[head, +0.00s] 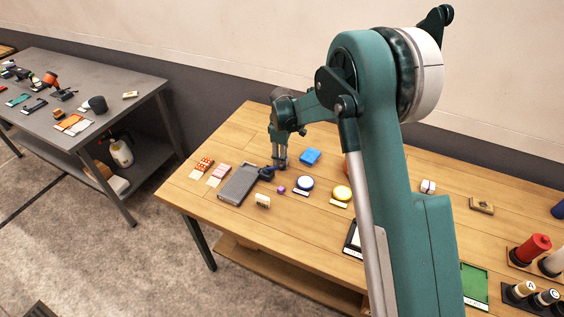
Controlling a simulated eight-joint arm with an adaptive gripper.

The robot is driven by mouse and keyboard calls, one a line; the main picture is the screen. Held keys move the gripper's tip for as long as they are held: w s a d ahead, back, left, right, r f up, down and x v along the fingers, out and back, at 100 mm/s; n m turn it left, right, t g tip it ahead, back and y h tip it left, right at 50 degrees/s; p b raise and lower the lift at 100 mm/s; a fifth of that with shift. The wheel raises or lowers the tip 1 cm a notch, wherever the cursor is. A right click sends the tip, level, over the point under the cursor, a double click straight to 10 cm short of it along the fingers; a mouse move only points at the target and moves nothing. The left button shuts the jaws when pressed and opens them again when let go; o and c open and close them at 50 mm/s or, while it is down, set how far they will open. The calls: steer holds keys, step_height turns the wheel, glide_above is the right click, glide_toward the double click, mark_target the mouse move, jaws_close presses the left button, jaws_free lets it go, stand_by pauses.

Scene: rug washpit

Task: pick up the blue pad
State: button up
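A bright blue pad (310,156) lies flat on the wooden table, toward the back. My gripper (280,165) points down over the table, just left of the blue pad and apart from it in the picture. Its fingers are small and seen from far off, so I cannot tell whether they are open or shut. A dark navy object (266,173) shows by the fingertips; I cannot tell if they touch it.
Spools (531,248) stand at right. My arm hides the table's middle. A grey bench (85,100) stands at left.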

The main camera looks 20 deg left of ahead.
steer(key=shift+r, duration=0.15)
step_height(320, 180, up, 10)
steer(key=shift+f+p, duration=0.1)
steer(key=shift+p, duration=0.2)
stand_by(0.4)
stand_by(0.5)
